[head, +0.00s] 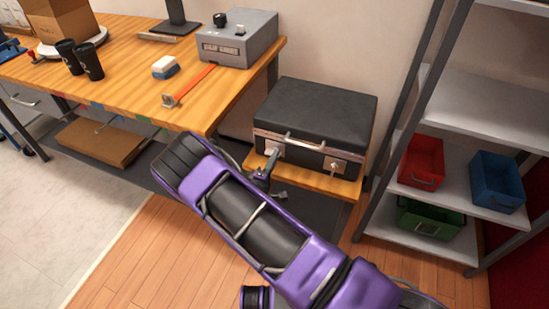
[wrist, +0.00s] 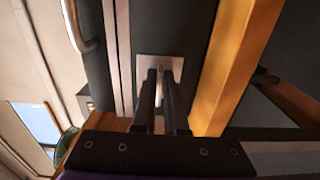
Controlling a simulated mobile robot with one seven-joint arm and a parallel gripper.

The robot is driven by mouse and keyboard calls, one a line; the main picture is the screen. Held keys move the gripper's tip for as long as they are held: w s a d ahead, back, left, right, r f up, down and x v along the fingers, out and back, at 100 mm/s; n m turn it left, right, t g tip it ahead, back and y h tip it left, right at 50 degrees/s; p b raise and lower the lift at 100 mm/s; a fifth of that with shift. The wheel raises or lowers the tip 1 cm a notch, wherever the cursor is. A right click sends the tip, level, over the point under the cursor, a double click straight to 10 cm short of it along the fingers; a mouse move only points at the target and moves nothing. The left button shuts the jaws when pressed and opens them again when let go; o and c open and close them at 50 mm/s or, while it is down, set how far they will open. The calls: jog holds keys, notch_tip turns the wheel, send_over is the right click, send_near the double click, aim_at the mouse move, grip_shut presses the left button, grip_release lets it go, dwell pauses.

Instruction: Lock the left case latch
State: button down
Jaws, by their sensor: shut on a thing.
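The black case (head: 315,112) stands closed on a low wooden stand, with its metal-edged seam and handle facing me. Its left latch (head: 271,149) is a pale metal piece left of the handle (head: 304,143). The right latch (head: 334,166) is right of the handle. My gripper (head: 267,170) is at the left latch, at the case front. In the wrist view its two dark fingers (wrist: 164,84) are close together over the square metal latch plate (wrist: 159,59). They are shut on the left latch; the fingers hide its lever, so its position cannot be told.
The wooden stand's edge (wrist: 232,65) runs close beside the fingers in the wrist view. A workbench (head: 130,75) with a grey box (head: 238,42) is on the left. A shelf rack (head: 440,190) with red, blue and green bins stands right of the case.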

jog(key=c, duration=1)
grip_release()
jog(key=shift+o, duration=0.2)
jog(key=p+v, duration=0.1)
jog(key=v, duration=1.6)
jog(key=shift+s, duration=0.2)
jog(key=shift+a+r, duration=0.1)
